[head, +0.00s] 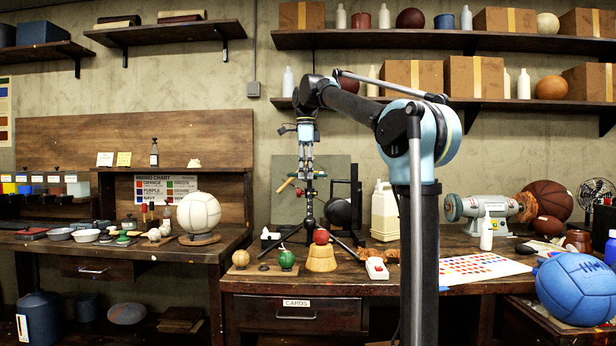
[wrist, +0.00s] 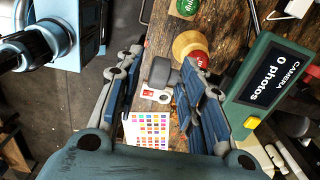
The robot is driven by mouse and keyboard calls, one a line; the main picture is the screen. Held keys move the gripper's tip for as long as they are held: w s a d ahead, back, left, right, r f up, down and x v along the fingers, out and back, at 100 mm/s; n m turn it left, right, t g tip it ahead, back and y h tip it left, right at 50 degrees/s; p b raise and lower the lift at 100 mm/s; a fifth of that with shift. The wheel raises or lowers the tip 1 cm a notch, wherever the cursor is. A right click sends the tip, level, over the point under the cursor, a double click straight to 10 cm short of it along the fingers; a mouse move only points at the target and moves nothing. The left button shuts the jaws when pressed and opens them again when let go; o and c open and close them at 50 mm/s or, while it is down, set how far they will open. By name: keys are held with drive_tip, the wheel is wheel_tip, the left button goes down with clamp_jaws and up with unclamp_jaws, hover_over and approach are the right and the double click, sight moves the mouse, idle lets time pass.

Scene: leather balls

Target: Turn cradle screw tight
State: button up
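A green camera (wrist: 262,85) with a dark screen reading "CAMERA 0 photos" and a yellow button is at the right of the wrist view. In the head view a black tripod (head: 311,215) stands on the bench. My gripper (wrist: 163,62) points down over it; in the head view my gripper (head: 306,160) is right above the tripod's head. Its two fingers are spread apart. A grey knob-like piece (wrist: 159,72) shows between the fingertips; it may be the cradle screw. I cannot tell if a finger touches it. The cradle is mostly hidden by the right finger.
A red ball (head: 321,236) sits on a wooden stand (head: 321,258) by the tripod. A green ball (head: 286,259), a white-and-red box (head: 377,268) and a colour chart sheet (head: 478,268) are near. A white jug (head: 384,211) stands right of the tripod.

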drive_tip(key=shift+f, duration=0.3)
drive_tip(key=shift+c, duration=0.6)
clamp_jaws()
